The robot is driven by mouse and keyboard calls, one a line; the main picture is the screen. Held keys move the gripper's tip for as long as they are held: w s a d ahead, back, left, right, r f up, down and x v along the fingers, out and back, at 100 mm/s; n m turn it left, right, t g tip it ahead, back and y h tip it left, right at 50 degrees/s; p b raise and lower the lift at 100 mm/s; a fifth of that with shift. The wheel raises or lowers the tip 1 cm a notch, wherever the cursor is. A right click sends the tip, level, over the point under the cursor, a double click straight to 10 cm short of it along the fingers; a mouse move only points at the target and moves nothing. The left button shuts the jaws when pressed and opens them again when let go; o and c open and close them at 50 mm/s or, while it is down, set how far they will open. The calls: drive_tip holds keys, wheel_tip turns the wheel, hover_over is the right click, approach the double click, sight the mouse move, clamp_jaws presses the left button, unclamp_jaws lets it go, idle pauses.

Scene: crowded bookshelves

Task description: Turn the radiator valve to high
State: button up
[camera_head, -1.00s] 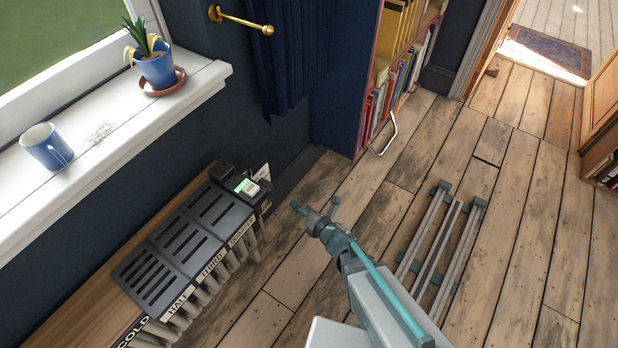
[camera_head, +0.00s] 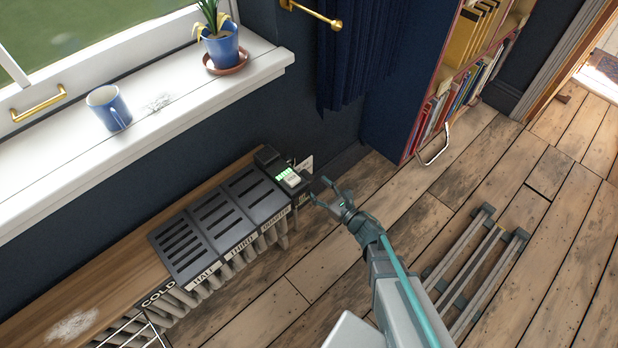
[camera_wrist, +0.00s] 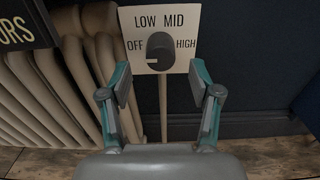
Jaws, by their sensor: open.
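The radiator valve is a dark round knob (camera_wrist: 160,48) on a cream plate (camera_wrist: 183,22) marked OFF, LOW, MID and HIGH. A small pale mark shows at the knob's lower left, on the OFF side. My gripper (camera_wrist: 160,80) is open and empty, its two teal-edged fingers spread to either side below the knob, apparently not touching it. In the head view my gripper (camera_head: 321,190) is beside the right end of the radiator. A corner of the pale plate (camera_head: 304,165) shows there, but the knob cannot be made out.
The ribbed radiator (camera_head: 215,280) runs under dark slotted covers (camera_head: 222,218) with a green-lit device (camera_head: 288,177) at the end. Above is a white sill (camera_head: 170,115) with a mug (camera_head: 109,108) and potted plant (camera_head: 221,45). A metal rack (camera_head: 478,270) lies on the open wooden floor.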

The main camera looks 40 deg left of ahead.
sight(310, 181)
drive_tip(key=x, duration=0.4)
drive_tip(key=shift+w+a+p, duration=0.15)
drive_tip(key=shift+a+p, duration=0.15)
drive_tip(key=shift+a, duration=0.1)
drive_tip(key=c, duration=1.1)
